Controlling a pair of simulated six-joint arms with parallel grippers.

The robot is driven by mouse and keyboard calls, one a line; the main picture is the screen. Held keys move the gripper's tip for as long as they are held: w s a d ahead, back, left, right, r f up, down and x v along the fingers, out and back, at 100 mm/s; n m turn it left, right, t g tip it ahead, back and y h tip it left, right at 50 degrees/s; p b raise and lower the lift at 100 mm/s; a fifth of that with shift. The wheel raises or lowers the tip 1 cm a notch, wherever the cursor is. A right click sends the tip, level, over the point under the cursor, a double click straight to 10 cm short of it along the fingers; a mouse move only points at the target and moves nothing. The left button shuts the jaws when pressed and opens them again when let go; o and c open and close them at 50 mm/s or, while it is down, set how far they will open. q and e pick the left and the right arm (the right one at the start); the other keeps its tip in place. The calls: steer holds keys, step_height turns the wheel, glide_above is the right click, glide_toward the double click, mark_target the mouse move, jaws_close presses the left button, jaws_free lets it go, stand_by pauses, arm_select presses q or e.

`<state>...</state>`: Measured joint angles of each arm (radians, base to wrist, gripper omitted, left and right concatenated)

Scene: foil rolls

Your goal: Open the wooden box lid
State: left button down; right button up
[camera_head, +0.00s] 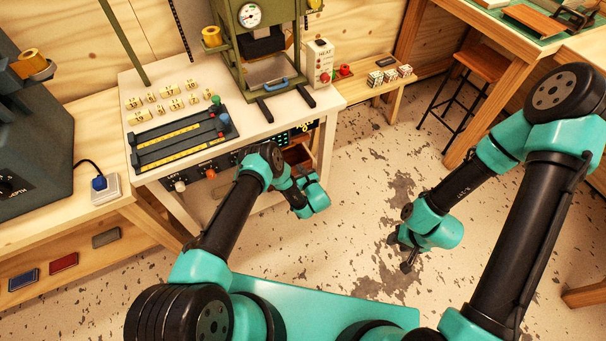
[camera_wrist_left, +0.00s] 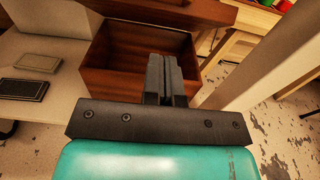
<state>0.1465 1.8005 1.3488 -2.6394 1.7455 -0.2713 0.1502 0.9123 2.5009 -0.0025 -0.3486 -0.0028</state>
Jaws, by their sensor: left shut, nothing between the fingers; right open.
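The wooden box (camera_wrist_left: 110,84) is reddish brown and stands on a pale shelf in the left wrist view. Its dark interior shows, and a brown panel (camera_wrist_left: 190,12) that looks like its raised lid crosses the top of the view, cut off by the edge. In the head view, a small part of the box (camera_head: 296,154) shows under the white table, behind my left wrist. My left gripper (camera_wrist_left: 165,62) is shut and empty, with its fingertips in front of the box opening. I cannot tell whether they touch it. My right gripper (camera_head: 401,253) is open and empty above the floor.
The white table (camera_head: 330,97) with a green press (camera_head: 255,50) stands above the shelf. A pale table leg (camera_wrist_left: 250,62) is close right of the box. Two flat dark-and-grey pieces (camera_wrist_left: 22,88) lie left of it. The floor around my right gripper is clear.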

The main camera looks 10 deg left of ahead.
mark_target(290, 146)
arm_select(q)
steer(key=w+a+r, duration=0.2)
steer(key=w+a, duration=0.2)
steer(key=w, duration=0.2)
steer(key=shift+a+r, duration=0.25)
steer(key=shift+a, duration=0.15)
steer(key=shift+w+r, duration=0.1)
steer(key=shift+w+a+r+g+h, duration=0.4)
steer(key=shift+r+g, duration=0.1)
steer(key=shift+r, duration=0.15)
steer(key=shift+w+a+r+g+h, duration=0.25)
steer(key=shift+w+r+g+h, duration=0.15)
steer(key=shift+r+g, duration=0.15)
steer(key=shift+w+a+r, duration=0.35)
steer(key=shift+w+r, duration=0.05)
steer(key=shift+r, duration=0.2)
steer(key=shift+w+a+r, duration=0.35)
steer(key=shift+w+r, duration=0.05)
steer(key=shift+r, duration=0.2)
steer(key=shift+s+d+f, duration=0.1)
